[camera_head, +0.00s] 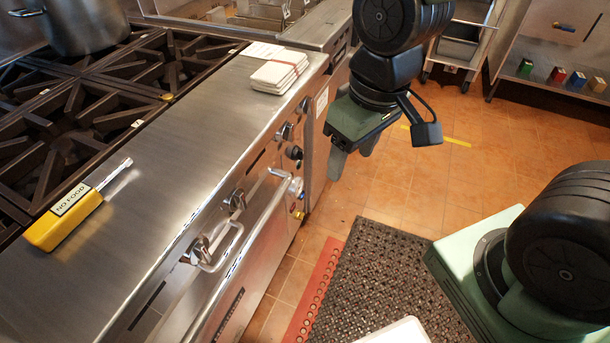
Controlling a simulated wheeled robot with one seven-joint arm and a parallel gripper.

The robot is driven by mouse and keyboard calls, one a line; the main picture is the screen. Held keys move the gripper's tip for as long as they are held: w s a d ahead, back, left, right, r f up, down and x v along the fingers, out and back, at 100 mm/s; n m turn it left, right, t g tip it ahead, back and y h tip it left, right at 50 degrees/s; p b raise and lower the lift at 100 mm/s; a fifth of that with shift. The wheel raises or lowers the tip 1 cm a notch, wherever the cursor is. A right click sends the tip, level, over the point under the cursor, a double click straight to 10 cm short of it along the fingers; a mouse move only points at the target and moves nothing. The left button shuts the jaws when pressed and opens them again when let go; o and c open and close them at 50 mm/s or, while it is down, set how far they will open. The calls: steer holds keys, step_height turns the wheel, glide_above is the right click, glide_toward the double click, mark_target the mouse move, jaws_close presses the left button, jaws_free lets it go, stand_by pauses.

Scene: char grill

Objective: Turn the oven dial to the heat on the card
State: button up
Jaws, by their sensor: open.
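The range front has several knobs. A dark round knob (293,152) sits below a silver knob (287,131) near the far end; more silver knobs (236,200) sit nearer. I cannot tell for sure which one is the oven dial, and no dial markings are readable. A flat white card or paper (262,50) lies at the back of the steel ledge, partly behind a stack of white folded cloths (279,72); no writing on it is readable. My gripper (352,162) is open and empty, pointing down to the right of the far knobs, apart from them.
A long oven door handle (239,252) runs along the front below the knobs. A steel pot (84,25) stands on the burners. A dark mat (385,275) covers the floor.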

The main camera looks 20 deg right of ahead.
steer(key=w+d+f+m+t+b, duration=0.1)
steer(key=w+d+f+b, duration=0.25)
steer(key=f+b, duration=0.4)
steer(key=w+d+f+m+t+b, duration=0.1)
steer(key=w+d+f+b, duration=0.25)
steer(key=f+b, duration=0.4)
steer(key=w+d+f+m+t+b, duration=0.15)
steer(key=d+f+b, duration=0.3)
steer(key=f, duration=0.55)
steer(key=w+d+f+n+t+h+b, duration=0.1)
steer(key=w+d+f+n+t+b, duration=0.1)
steer(key=w+d+f+b, duration=0.4)
steer(key=n+t+y+b, duration=0.4)
steer(key=n+t+y, duration=0.2)
steer(key=y, duration=0.7)
glide_toward(299, 154)
steer(key=x, duration=0.8)
steer(key=shift+w+f, duration=0.35)
steer(key=shift+d, duration=0.1)
steer(key=c, duration=1)
